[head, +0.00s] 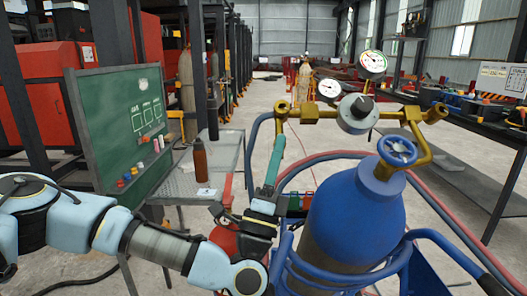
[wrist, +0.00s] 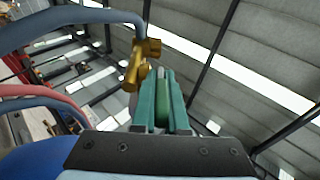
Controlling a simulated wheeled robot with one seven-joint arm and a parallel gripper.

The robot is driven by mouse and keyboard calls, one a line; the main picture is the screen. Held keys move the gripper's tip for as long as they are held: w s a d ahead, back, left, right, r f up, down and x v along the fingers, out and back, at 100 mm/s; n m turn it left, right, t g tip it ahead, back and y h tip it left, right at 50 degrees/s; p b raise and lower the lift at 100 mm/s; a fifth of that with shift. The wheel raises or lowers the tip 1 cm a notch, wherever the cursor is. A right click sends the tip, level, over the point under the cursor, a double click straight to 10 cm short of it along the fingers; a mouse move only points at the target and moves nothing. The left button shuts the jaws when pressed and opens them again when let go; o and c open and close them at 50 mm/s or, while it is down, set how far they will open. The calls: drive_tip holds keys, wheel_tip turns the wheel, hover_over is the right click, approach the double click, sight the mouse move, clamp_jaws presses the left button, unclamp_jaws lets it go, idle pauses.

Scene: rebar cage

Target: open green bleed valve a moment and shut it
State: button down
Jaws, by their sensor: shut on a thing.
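My gripper (head: 278,142) points up beside the left end of the brass manifold (head: 310,112), left of the blue cylinder (head: 355,215). In the wrist view its teal fingers (wrist: 162,82) are closed around a green piece (wrist: 162,108), which I take to be the green bleed valve's handle. The brass fitting (wrist: 135,65) with its hose stands just left of the fingertips. In the head view the fingers hide the green handle. Whether the valve is open or shut cannot be told.
Two gauges (head: 373,64) and a grey regulator (head: 357,112) sit on the manifold. A blue handwheel (head: 397,151) tops the cylinder. Blue and red hoses curve around it. A metal table (head: 228,160) with a brown bottle (head: 200,160) and a green board (head: 122,125) stand left.

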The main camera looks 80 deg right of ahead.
idle(0.3)
drive_tip(key=c, duration=1.2)
unclamp_jaws()
drive_tip(key=shift+f, duration=0.1)
drive_tip(key=shift+a+f, duration=0.1)
drive_tip(key=shift+f, duration=0.1)
drive_tip(key=o, duration=0.5)
drive_tip(key=w+a+b, duration=0.1)
drive_tip(key=a+b, duration=0.2)
drive_tip(key=a, duration=0.5)
drive_tip(key=shift+a+f, duration=0.35)
drive_tip(key=shift+f, duration=0.1)
drive_tip(key=a, duration=0.2)
drive_tip(key=a+r, duration=0.1)
drive_tip(key=a, duration=0.1)
drive_tip(key=shift+w, duration=0.2)
drive_tip(key=c, duration=0.5)
drive_tip(key=shift+w+f, duration=0.1)
drive_tip(key=shift+f, duration=0.1)
